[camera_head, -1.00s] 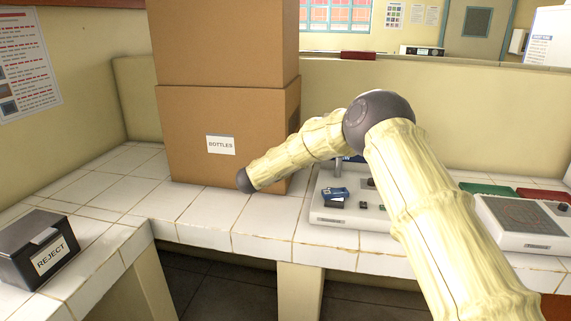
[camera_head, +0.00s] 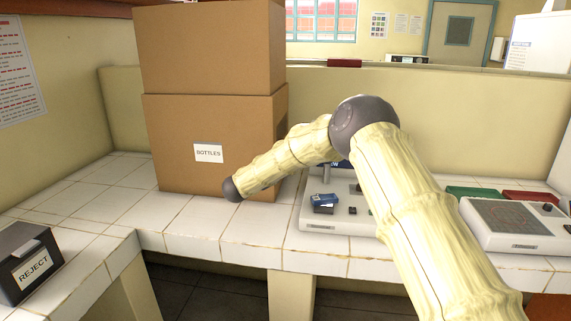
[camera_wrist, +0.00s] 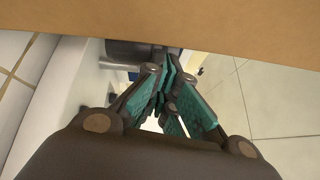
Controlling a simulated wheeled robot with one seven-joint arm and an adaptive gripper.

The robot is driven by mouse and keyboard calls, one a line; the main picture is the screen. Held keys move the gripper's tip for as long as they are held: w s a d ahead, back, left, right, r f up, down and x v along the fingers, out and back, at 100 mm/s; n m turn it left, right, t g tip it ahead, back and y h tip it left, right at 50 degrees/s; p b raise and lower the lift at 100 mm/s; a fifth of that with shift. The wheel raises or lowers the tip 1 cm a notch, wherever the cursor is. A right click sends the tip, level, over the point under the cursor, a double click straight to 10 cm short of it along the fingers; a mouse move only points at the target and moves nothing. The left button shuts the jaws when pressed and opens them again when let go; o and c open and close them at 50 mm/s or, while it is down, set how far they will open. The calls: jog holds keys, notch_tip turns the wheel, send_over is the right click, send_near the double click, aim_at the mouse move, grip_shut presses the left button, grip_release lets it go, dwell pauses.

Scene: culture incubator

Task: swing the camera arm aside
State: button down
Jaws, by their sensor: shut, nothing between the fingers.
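A light grey bench unit (camera_head: 325,225) stands on the tiled counter, partly behind my arm. A grey post (camera_head: 327,172) rises from it, its upper part hidden by my arm; I cannot tell whether it belongs to the camera arm. A small blue-and-black item (camera_head: 325,202) sits on the unit. My gripper does not show in the head view. In the wrist view, my gripper (camera_wrist: 168,82) is shut and empty, its teal pads together. A dark part (camera_wrist: 140,50) and a white body lie just beyond the fingertips; I cannot tell whether they touch.
Two stacked cardboard boxes (camera_head: 215,125), the lower labelled BOTTLES, stand close to my arm. A brown surface (camera_wrist: 220,25) fills the top of the wrist view. A black REJECT box (camera_head: 30,262) is at left, another panel unit (camera_head: 515,226) at right. The left counter is mostly clear.

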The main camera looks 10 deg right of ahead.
jog(key=b+v, duration=0.2)
jog(key=v, duration=0.8)
jog(key=shift+w+a+f, duration=0.15)
jog(key=shift+a+f, duration=0.05)
jog(key=shift+a, duration=0.25)
